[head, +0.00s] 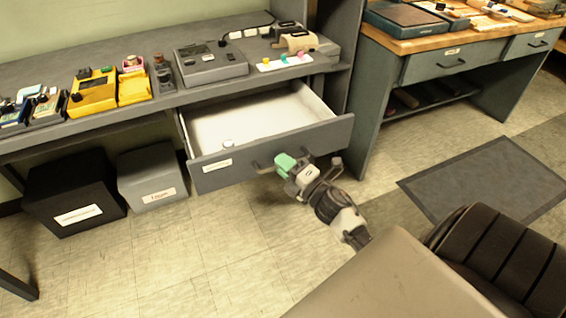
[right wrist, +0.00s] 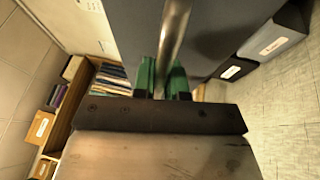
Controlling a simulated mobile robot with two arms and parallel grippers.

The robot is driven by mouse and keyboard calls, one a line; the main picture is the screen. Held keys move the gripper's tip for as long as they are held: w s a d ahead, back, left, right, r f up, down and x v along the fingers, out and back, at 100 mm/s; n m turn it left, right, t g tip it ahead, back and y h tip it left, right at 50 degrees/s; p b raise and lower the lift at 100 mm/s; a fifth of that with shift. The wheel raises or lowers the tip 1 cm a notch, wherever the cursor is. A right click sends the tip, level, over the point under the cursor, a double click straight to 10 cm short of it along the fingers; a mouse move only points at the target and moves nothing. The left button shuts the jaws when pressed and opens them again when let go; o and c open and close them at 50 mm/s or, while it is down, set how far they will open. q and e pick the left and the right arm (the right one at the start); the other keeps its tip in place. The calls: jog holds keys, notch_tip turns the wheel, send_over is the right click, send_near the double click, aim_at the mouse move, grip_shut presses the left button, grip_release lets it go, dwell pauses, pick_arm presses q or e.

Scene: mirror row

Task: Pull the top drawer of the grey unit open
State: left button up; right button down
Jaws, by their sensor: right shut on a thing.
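The top drawer (head: 330,136) of the grey unit stands pulled out from under the worktop, with its white inside (head: 250,118) showing. A small round thing (head: 228,144) lies inside near its front. My right gripper (head: 287,165), with green fingertips, is at the bar handle (head: 262,168) on the drawer front and is shut on it. In the right wrist view the metal bar of the handle (right wrist: 174,30) runs between the green fingers of the gripper (right wrist: 162,78). My left gripper is not in view.
The grey worktop (head: 110,52) holds a grey device (head: 210,64), yellow boxes and other small items. A black box (head: 75,190) and a grey box (head: 150,175) stand on the floor beneath. A wooden-topped bench (head: 440,45) stands at right. A dark mat (head: 485,180) lies on the tiled floor.

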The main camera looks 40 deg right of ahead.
jog(key=c, duration=1.2)
grip_release()
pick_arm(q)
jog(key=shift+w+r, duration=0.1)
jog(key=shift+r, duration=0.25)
pick_arm(e)
jog(key=v, duration=1)
jog(key=shift+s, duration=0.35)
jog(key=shift+f, duration=0.1)
